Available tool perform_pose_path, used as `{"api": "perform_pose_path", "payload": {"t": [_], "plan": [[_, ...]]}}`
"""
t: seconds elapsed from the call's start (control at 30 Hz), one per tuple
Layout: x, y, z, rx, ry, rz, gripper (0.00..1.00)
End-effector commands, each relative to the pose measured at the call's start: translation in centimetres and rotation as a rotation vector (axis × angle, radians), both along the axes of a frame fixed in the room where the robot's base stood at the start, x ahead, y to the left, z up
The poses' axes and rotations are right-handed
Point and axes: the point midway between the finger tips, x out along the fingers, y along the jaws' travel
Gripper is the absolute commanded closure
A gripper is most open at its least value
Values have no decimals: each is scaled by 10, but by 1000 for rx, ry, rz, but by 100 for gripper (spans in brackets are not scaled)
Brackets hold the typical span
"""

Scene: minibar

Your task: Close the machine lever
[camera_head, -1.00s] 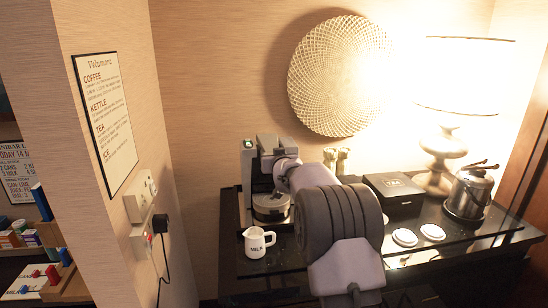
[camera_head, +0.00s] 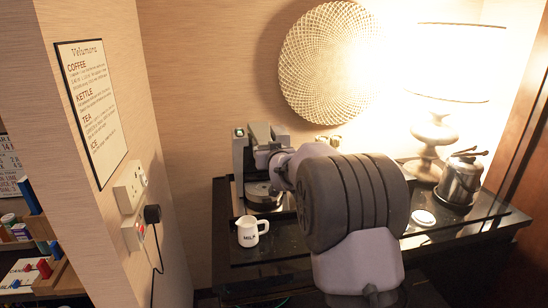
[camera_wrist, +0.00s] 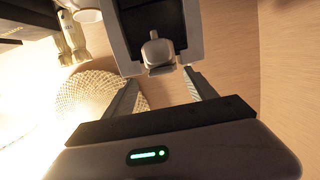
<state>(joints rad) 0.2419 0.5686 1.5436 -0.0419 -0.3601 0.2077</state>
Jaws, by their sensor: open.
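The machine (camera_head: 240,157) is a grey and black coffee maker at the back left of the dark counter, with a round base (camera_head: 263,196). My arm partly covers it on the right. In the wrist view a dark U-shaped part of the machine (camera_wrist: 118,38) with a light grey, knob-like piece (camera_wrist: 157,50) inside it fills the top middle. This looks like the lever area, but I cannot tell the lever's exact position. My gripper (camera_wrist: 160,84) is open, its two fingers apart and pointing at that part. Nothing shows between the fingers. Contact cannot be told.
A steel kettle (camera_head: 460,181) and a lit lamp (camera_head: 432,140) stand at the right, with a white round item (camera_head: 424,218) nearby. Wall sockets and a black plug (camera_head: 152,214) are at the left.

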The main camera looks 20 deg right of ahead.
Motion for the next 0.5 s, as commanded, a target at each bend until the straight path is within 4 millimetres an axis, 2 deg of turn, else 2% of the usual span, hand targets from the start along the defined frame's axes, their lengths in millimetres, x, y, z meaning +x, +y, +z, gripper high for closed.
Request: {"api": "perform_pose_path", "payload": {"t": [0.1,0.23,0.4,0.5], "plan": [[-38,7,12,0,-1,0,35],[-74,15,20,0,0,-1,35],[-99,20,24,1,1,0,35],[-104,21,25,1,1,0,35]]}}
